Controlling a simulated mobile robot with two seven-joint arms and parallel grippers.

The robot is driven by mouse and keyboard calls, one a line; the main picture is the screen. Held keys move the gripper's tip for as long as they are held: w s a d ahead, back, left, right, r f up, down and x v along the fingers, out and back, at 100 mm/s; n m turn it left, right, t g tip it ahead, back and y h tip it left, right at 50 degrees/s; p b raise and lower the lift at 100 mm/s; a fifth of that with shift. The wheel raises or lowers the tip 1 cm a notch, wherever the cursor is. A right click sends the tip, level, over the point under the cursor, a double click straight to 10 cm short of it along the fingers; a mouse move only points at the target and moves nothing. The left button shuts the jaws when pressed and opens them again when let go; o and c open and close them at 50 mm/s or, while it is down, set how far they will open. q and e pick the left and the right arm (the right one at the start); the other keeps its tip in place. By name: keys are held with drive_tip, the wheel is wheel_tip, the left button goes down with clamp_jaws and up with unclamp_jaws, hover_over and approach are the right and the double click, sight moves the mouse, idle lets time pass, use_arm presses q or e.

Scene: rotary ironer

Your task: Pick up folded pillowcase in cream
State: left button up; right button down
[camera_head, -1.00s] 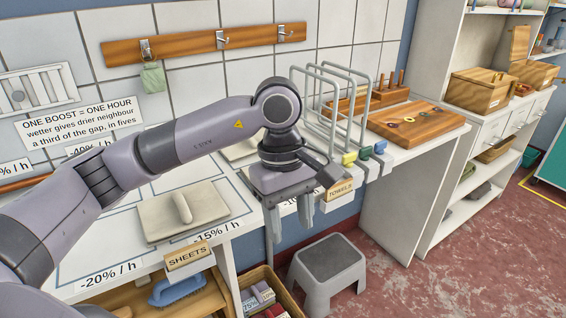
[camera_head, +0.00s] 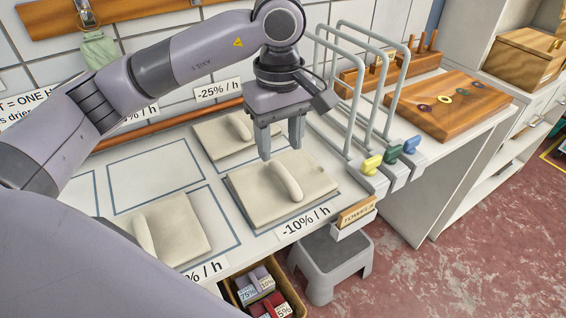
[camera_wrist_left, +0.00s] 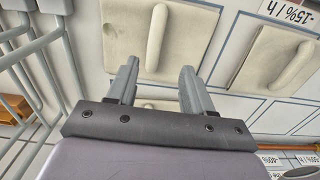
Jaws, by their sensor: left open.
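Several cream folded cloths, each with a raised ridge on top, lie on the white counter; I cannot tell which are pillowcases. One lies at the front right (camera_head: 254,207), by the "-10% / h" label. Another lies behind it (camera_head: 218,143), partly hidden by my gripper. A third lies at the front left (camera_head: 180,222), partly covered by my arm. My left gripper (camera_head: 280,153) is open and empty, fingers down, above the back edge of the front-right cloth. In the wrist view, the front-right (camera_wrist_left: 118,35) and front-left (camera_wrist_left: 245,58) cloths show beyond the fingers.
Grey hoops (camera_head: 354,100) with yellow, green and blue levers stand right of the cloths. A grey stool (camera_head: 330,262) and a box of small packs (camera_head: 262,290) are below the counter. An outlined space (camera_head: 155,178) is bare.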

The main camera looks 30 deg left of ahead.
sight(282, 171)
use_arm(q)
drive_tip(key=shift+w+f, duration=0.1)
drive_tip(key=shift+f, duration=0.05)
drive_tip(key=f, duration=0.4)
drive_tip(key=w+f+p, duration=0.1)
drive_tip(key=f, duration=0.1)
drive_tip(key=shift+a+f, duration=0.1)
drive_tip(key=shift+f, duration=0.3)
drive_tip(key=shift+c, duration=0.3)
clamp_jaws()
